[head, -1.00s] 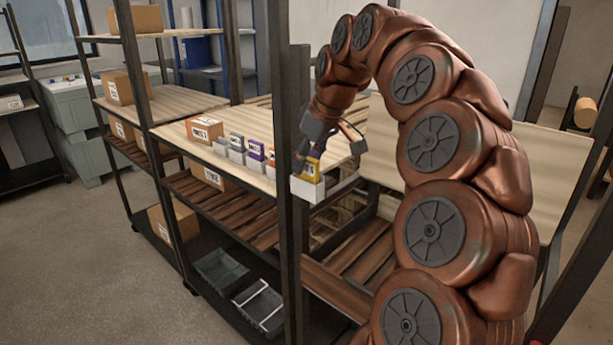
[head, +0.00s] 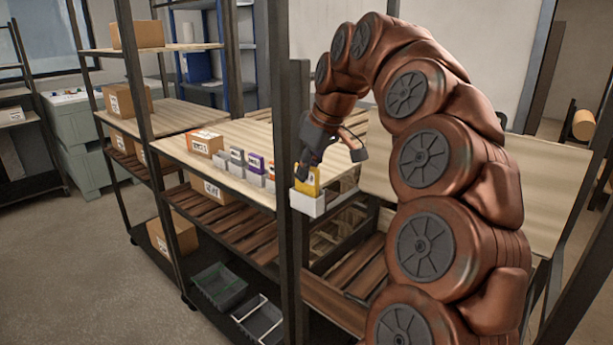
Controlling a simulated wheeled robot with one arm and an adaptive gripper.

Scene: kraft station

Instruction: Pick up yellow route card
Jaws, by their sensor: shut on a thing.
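The yellow route card (head: 309,182) stands upright in a small white holder (head: 306,204) at the near end of the shelf top, just right of a dark rack post. My gripper (head: 306,170) is at the card's upper left edge, shut on the card. Part of the fingers' contact is small and hard to make out. The card's lower part is hidden by the holder.
Grey, purple and orange cards (head: 255,163) stand in a row of holders to the left, beside a cardboard box (head: 205,142). The dark rack post (head: 291,160) rises close to my gripper. Grey bins (head: 219,285) sit on the bottom shelf.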

